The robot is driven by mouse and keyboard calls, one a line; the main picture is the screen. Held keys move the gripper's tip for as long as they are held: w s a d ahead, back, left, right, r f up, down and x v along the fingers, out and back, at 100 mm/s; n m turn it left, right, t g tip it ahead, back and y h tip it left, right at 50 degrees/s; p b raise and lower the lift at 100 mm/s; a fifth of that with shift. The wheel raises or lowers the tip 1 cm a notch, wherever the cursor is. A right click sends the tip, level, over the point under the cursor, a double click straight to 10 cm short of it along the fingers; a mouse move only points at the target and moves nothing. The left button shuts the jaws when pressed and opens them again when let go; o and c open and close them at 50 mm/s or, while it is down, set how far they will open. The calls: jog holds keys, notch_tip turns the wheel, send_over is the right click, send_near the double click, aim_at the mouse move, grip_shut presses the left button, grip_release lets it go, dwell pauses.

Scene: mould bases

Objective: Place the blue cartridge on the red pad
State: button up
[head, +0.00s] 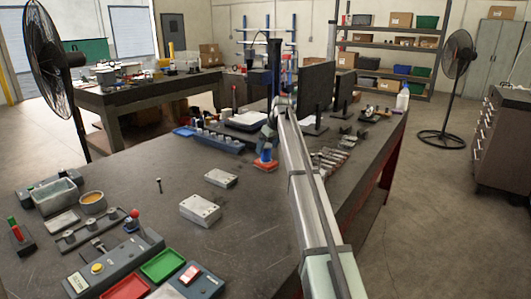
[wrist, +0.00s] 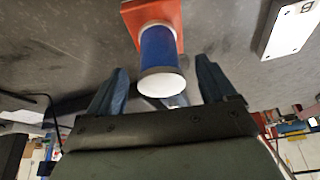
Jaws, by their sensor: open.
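The blue cartridge (head: 266,153) has pale ends and stands upright on the red pad (head: 265,166), near the middle of the bench. In the wrist view the cartridge (wrist: 158,48) shows its pale end toward me, with the red pad (wrist: 133,14) behind its far end. My gripper (wrist: 162,66) is open. Its two dark blue fingers appear on either side of the cartridge's near end, with a visible gap on each side. In the head view my arm partly hides the gripper just above the cartridge.
Two pale mould blocks (head: 200,210) (head: 221,178) lie left of the pad. A blue rack (head: 218,141) and monitors (head: 316,90) stand behind it. Small metal parts (head: 330,158) lie to its right.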

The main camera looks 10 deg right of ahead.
jog(key=v, duration=0.7)
jog(key=shift+r, duration=0.35)
jog(key=shift+s+d, duration=0.1)
jog(key=shift+s, duration=0.05)
